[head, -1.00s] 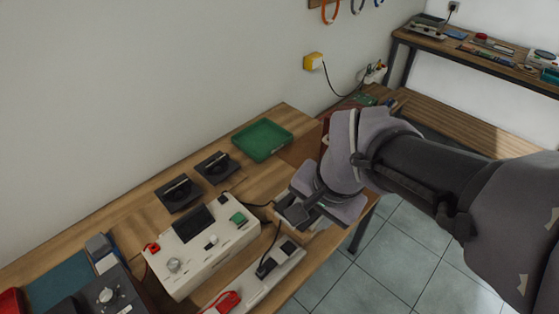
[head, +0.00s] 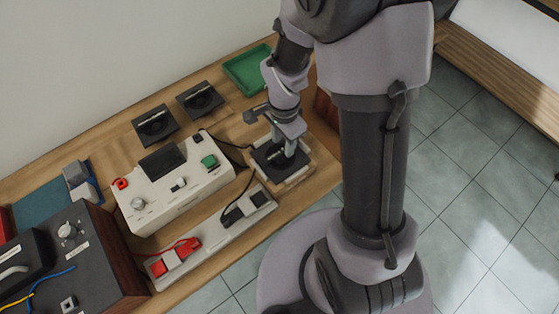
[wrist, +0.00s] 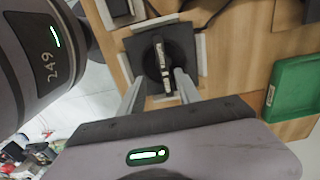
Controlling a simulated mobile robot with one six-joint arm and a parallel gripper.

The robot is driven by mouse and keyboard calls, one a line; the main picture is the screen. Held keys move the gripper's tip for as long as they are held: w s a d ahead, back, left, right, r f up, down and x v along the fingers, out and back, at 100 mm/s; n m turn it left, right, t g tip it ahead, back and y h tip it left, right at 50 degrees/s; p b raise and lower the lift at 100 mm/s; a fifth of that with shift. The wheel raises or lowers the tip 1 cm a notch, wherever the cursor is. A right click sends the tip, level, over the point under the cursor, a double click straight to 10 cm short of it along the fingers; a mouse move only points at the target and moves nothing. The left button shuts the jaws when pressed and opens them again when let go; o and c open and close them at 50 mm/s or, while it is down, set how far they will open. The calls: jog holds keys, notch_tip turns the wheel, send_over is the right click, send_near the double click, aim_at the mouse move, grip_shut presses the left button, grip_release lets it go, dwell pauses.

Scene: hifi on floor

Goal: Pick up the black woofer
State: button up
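The black woofer (head: 270,158), a square black plate with a round middle and an upright bar, lies in a pale frame near the front edge of the workbench. In the wrist view the woofer (wrist: 180,42) shows its labelled bar running between my fingers. My gripper (head: 284,150) points down over the woofer. In the wrist view my gripper (wrist: 158,76) is open, with one finger on each side of the bar and a gap on both sides. Two similar black plates with bars (head: 155,125) (head: 200,99) lie farther back.
A green tray (head: 247,70) is at the back, behind the woofer. A cream control box (head: 180,190) and a white power strip (head: 215,232) with a red plug (head: 172,258) stand to the left. A black cable runs close to the woofer's frame.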

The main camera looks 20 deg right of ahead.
aim_at(280, 151)
jog(key=f, duration=0.2)
jog(key=f+b, duration=0.1)
jog(key=f, duration=0.1)
jog(key=f+b, duration=0.1)
jog(key=f, duration=0.1)
jog(key=shift+w+a+f, duration=0.1)
jog(key=shift+w+a, duration=0.2)
jog(key=shift+w, duration=0.05)
jog(key=shift+f+b, duration=0.25)
jog(key=shift+b, duration=0.35)
grip_shut()
dwell(1.1)
